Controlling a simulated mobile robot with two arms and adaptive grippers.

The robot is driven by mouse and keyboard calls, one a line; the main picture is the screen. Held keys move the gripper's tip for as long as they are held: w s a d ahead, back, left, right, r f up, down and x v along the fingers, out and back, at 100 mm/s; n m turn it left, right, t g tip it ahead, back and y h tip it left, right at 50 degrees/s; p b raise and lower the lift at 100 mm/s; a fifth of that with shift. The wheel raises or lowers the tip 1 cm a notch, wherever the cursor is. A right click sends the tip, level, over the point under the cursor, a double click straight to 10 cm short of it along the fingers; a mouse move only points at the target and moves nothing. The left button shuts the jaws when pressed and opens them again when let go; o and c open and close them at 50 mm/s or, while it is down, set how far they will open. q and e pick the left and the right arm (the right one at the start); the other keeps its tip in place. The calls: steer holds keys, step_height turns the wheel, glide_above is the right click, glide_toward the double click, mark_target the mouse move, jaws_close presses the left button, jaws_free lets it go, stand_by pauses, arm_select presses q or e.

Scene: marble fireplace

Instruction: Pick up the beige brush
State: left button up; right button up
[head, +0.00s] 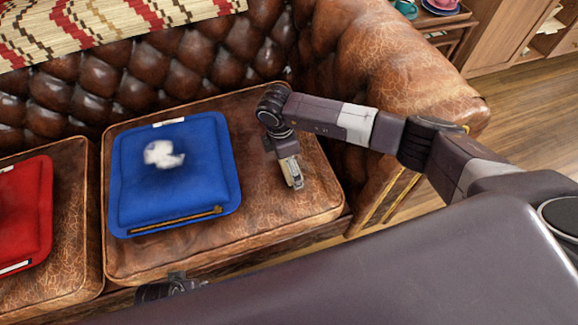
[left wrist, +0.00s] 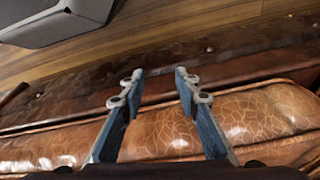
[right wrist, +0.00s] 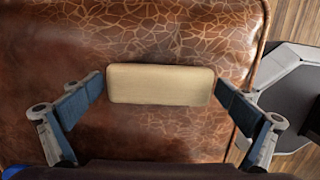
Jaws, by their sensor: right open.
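The beige brush shows in the right wrist view as a pale oblong block (right wrist: 160,84) over the brown leather seat. My right gripper (right wrist: 158,90) is open, with one blue-padded finger near each end of the block. My left gripper (left wrist: 160,82) is open and empty beside the seat's front edge.
A blue cushion (head: 136,205) lies left of my right gripper, with a white fluffy thing (head: 163,154) and a thin brown stick (head: 178,221) on it. A red cushion (head: 25,215) is farther left. The sofa's armrest (head: 400,60) rises at the right.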

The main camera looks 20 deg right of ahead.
steer(key=shift+c, duration=0.6)
steer(key=c, duration=0.9)
steer(key=shift+r, duration=0.15)
steer(key=shift+r, duration=0.25)
arm_select(q)
steer(key=s+f+p, duration=0.3)
steer(key=s+f, duration=0.1)
steer(key=f, duration=0.5)
steer(key=shift+s+a+g, duration=0.3)
steer(key=shift+s+g, duration=0.1)
arm_select(e)
step_height(320, 180, up, 19)
steer(key=shift+r, duration=0.15)
arm_select(q)
steer(key=shift+f, duration=0.1)
arm_select(e)
steer(key=o, duration=0.6)
steer(key=shift+c, duration=0.2)
steer(key=c, duration=0.3)
